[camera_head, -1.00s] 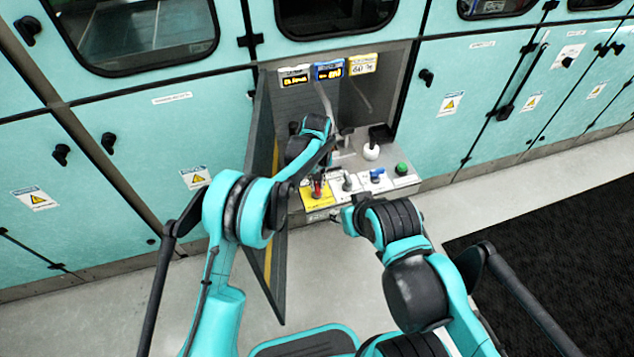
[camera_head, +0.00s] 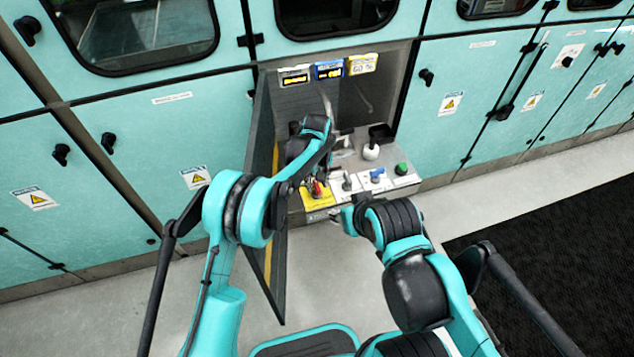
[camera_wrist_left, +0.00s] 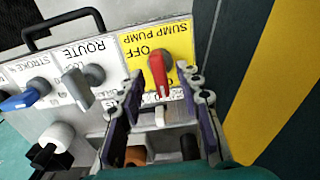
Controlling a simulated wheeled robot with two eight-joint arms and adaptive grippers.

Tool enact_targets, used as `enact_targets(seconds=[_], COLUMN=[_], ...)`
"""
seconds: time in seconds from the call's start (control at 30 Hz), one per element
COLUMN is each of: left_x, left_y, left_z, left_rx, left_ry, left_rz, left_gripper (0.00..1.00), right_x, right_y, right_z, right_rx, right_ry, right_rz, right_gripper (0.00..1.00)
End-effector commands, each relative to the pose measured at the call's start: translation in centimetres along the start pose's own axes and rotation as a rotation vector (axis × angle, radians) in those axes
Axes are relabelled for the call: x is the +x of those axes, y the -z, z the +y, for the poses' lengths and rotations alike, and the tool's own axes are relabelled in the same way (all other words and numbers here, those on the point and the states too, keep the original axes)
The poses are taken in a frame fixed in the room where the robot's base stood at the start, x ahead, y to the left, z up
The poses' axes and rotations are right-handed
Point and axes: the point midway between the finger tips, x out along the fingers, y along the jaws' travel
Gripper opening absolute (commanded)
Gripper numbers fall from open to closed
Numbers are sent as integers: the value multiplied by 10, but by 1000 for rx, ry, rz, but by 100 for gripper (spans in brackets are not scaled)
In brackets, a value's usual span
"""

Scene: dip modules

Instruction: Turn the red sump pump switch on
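The red sump pump switch (camera_wrist_left: 158,75) stands on a yellow plate (camera_wrist_left: 180,38) marked SUMP PUMP and OFF, upside down in the left wrist view. Its handle runs nearly along the line between my fingers. My left gripper (camera_wrist_left: 163,77) is open, with one finger on each side of the handle; I cannot tell whether either touches it. In the head view, the red switch (camera_head: 315,189) shows low in the open cabinet bay, partly covered by my left gripper (camera_head: 319,178).
Beside the yellow plate are a grey ROUTE switch (camera_wrist_left: 78,88), a blue switch (camera_head: 377,175) and a green button (camera_head: 402,168). A white-based knob (camera_head: 371,152) stands behind. The open cabinet door (camera_head: 264,150) stands close on the left. Displays (camera_head: 328,70) hang above.

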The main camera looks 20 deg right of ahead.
Motion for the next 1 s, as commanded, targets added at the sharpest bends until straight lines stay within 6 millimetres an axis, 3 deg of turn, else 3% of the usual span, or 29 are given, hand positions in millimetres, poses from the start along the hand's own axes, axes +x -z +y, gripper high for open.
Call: enact_targets(seconds=[0.27, 0.37, 0.7, 1.0], left_x=[-6, -19, -92, -119], left_y=[0, 0, 0, 0], left_z=[0, 0, 0, 0], left_rx=[1, 1, 0, 0], left_ry=[0, 0, 0, 0], left_rz=[0, 1, 0, 0], left_gripper=[34, 34, 34, 34], right_x=[0, 0, 0, 0], right_y=[0, 0, 0, 0], right_z=[0, 0, 0, 0], right_rx=[0, 0, 0, 0], right_ry=[0, 0, 0, 0], right_rz=[0, 0, 0, 0], right_gripper=[40, 40, 40, 40])
